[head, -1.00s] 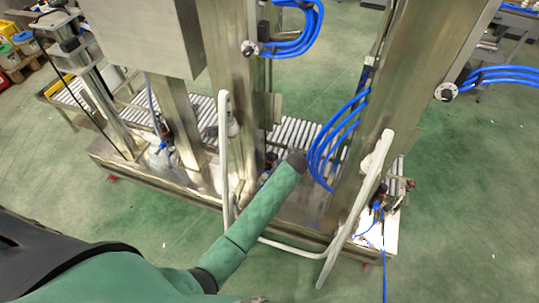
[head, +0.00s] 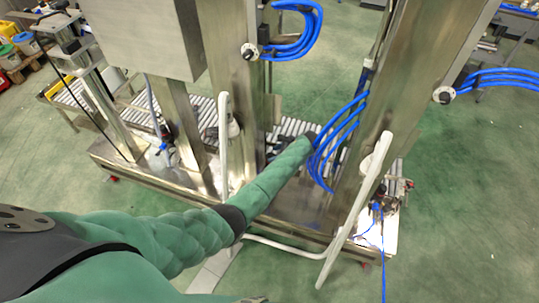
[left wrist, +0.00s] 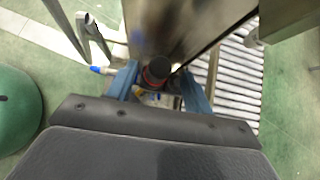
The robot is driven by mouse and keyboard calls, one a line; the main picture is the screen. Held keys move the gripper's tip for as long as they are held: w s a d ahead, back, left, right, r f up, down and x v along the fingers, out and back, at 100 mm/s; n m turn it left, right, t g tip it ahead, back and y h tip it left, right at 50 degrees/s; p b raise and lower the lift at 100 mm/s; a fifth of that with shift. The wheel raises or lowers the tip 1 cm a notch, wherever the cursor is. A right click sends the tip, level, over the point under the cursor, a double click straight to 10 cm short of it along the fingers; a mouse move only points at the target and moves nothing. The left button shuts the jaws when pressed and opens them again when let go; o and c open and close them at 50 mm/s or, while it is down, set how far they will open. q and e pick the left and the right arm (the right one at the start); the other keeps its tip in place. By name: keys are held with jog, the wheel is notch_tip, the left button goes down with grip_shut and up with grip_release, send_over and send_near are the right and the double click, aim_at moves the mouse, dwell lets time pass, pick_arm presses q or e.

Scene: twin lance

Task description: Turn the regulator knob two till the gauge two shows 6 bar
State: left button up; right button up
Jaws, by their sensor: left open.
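In the left wrist view, a round dark knob with a red ring below it (left wrist: 157,69) sits between the two blue fingers of my left gripper (left wrist: 158,92). The fingers are apart, one on each side of the knob. I cannot tell whether they touch it. In the head view my left forearm reaches over the machine's base, and the gripper (head: 274,148) is small and mostly hidden behind it, beside the middle steel column. No gauge face can be read in either view. My right gripper is not in view.
A white tube frame (head: 223,140) stands in front of the middle column (head: 232,80). Blue hoses (head: 330,150) hang close to my forearm's end. Roller conveyors (head: 292,127) lie behind. Another regulator unit (head: 377,207) with blue tubing sits at the right end of the base.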

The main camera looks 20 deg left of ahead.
aim_at(271, 155)
pick_arm(q)
jog(key=shift+p+x, duration=0.35)
jog(key=shift+x, duration=1.7)
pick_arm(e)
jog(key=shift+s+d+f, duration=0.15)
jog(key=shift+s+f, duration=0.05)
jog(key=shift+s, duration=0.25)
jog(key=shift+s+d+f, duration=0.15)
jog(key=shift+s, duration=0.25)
pick_arm(q)
jog(key=c, duration=1)
